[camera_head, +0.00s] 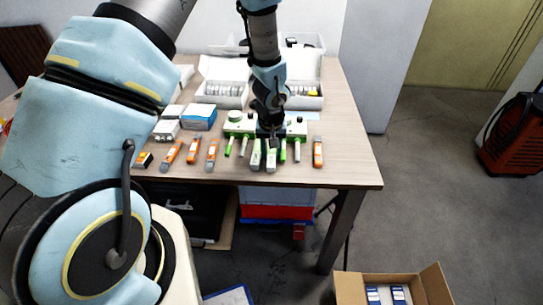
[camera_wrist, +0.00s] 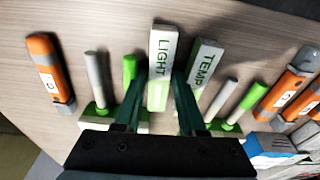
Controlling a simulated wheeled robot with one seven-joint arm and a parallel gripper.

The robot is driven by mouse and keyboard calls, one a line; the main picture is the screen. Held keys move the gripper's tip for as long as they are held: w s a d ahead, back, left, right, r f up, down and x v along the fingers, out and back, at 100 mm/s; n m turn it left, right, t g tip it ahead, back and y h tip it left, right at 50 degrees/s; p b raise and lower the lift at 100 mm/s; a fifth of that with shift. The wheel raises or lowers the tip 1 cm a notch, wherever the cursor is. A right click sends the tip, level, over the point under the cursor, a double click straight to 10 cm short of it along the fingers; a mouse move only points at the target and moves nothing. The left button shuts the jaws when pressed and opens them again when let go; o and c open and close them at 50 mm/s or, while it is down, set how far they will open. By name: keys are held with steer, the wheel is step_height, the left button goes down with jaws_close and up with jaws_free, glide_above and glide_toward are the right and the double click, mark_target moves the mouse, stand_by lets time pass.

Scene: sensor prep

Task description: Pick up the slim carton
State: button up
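Two slim white-and-green cartons lie side by side near the table's front edge. The wrist view shows the one marked LIGHT (camera_wrist: 161,62) and the one marked TEMP (camera_wrist: 204,68) to its right. In the head view the cartons (camera_head: 256,160) (camera_head: 270,161) are partly covered by my gripper (camera_head: 270,138). In the wrist view my gripper (camera_wrist: 161,78) has its dark green fingers on either side of the LIGHT carton, with the right finger between the two cartons. I cannot tell whether the fingers press on it.
White-and-green sticks flank the cartons. Orange devices lie left (camera_head: 192,151) and right (camera_head: 318,152) on the table (camera_head: 345,165). An open cardboard box (camera_head: 432,287) is on the floor.

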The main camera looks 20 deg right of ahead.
jaws_close()
steer(key=shift+r, duration=0.1)
steer(key=shift+r, duration=0.1)
